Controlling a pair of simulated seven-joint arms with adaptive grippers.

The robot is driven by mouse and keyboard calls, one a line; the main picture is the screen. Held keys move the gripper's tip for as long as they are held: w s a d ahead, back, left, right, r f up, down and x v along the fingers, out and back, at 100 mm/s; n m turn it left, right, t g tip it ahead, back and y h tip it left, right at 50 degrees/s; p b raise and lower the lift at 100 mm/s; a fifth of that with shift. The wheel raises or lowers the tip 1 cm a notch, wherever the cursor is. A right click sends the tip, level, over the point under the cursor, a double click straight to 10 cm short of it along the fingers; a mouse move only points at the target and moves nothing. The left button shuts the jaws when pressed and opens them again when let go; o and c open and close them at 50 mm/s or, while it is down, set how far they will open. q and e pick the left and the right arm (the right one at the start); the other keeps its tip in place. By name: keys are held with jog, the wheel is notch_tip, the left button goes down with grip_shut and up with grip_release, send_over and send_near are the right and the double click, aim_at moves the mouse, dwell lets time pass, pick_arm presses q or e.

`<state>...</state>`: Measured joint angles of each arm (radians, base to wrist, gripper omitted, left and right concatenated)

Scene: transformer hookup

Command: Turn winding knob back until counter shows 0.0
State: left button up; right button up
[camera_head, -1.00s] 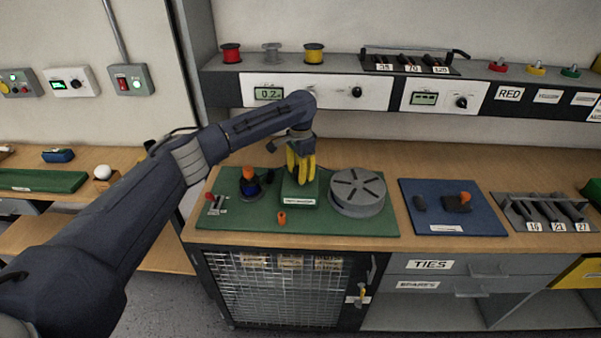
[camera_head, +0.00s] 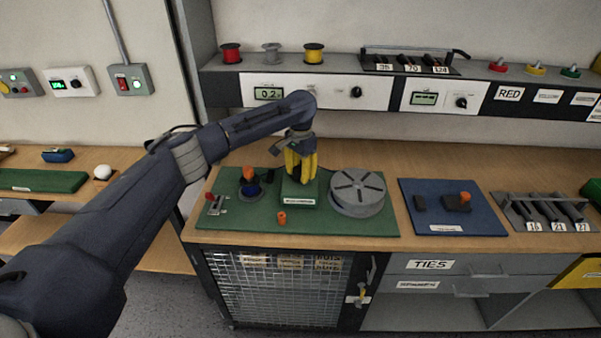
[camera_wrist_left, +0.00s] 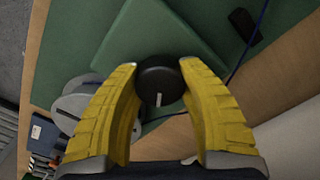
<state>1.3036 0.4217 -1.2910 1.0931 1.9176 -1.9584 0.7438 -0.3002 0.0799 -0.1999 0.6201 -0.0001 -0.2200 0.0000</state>
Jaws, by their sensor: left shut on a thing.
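My left gripper (camera_head: 301,165) points down over the green box (camera_head: 298,195) on the green mat (camera_head: 230,218). In the left wrist view, its yellow fingers (camera_wrist_left: 160,88) are shut on a round black knob (camera_wrist_left: 157,76) with a pale pointer mark, on top of the green box. The knob is hidden behind the fingers in the head view. The counter display (camera_head: 268,93) on the wall panel appears to read 0.2. My right gripper is not in view.
A grey disc (camera_head: 358,190) stands just right of the green box. A blue coil with an orange top (camera_head: 249,182) and a small orange piece (camera_head: 282,217) are close by. A blue mat (camera_head: 480,222) lies further right.

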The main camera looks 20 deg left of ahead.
aim_at(300, 169)
pick_arm(q)
jog(key=o, duration=1.3)
jog(key=shift+r, duration=0.1)
notch_tip(300, 169, up, 12)
jog(key=shift+f, duration=0.1)
